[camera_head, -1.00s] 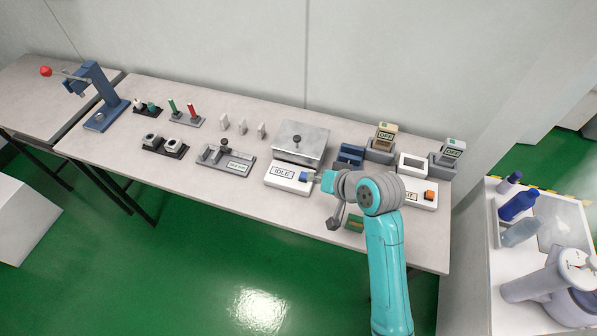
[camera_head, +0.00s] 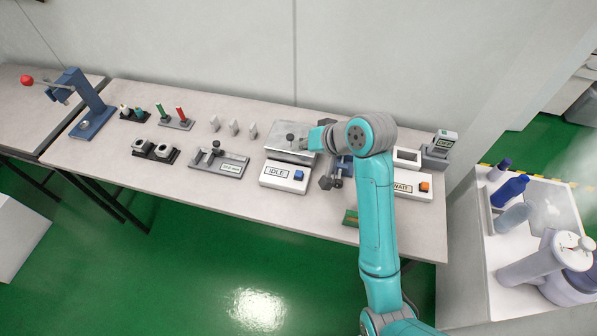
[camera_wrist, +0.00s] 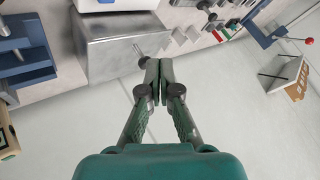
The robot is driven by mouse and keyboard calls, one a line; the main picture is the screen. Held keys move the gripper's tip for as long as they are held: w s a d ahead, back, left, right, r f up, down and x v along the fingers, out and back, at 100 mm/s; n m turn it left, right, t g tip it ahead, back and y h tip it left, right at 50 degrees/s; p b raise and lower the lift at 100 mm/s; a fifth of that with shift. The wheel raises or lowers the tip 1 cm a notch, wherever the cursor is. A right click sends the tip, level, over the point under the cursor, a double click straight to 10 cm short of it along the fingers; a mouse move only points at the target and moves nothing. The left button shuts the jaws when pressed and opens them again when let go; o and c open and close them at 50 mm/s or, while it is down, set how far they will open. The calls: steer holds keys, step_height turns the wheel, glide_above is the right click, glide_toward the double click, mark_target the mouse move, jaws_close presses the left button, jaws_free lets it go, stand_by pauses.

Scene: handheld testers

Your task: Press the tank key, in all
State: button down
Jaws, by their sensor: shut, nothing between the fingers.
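A white box (camera_head: 271,183) reading IDLE carries a blue key (camera_head: 298,174); no label on the key itself can be read. Behind it stands a metal tank (camera_head: 276,154) with a flat lid and a dark knob (camera_head: 290,137). The tank (camera_wrist: 112,50) and knob (camera_wrist: 138,50) also show in the wrist view. My gripper (camera_head: 304,141) is above the tank's right side, near the knob and apart from the blue key. In the wrist view my gripper (camera_wrist: 160,63) has its fingertips together, with nothing between them.
A white box (camera_head: 408,188) reading WAIT with an orange key (camera_head: 424,187) is to the right. A blue fixture (camera_wrist: 25,50) stands beside the tank. A grey slide fixture (camera_head: 220,160) is to the left. The bench's front left is clear.

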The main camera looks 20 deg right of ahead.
mark_target(301, 174)
steer(key=shift+f, duration=4.3)
steer(key=shift+f, duration=0.15)
steer(key=shift+f, duration=0.3)
steer(key=shift+f, duration=0.5)
steer(key=shift+r, duration=0.95)
steer(key=shift+r, duration=2.55)
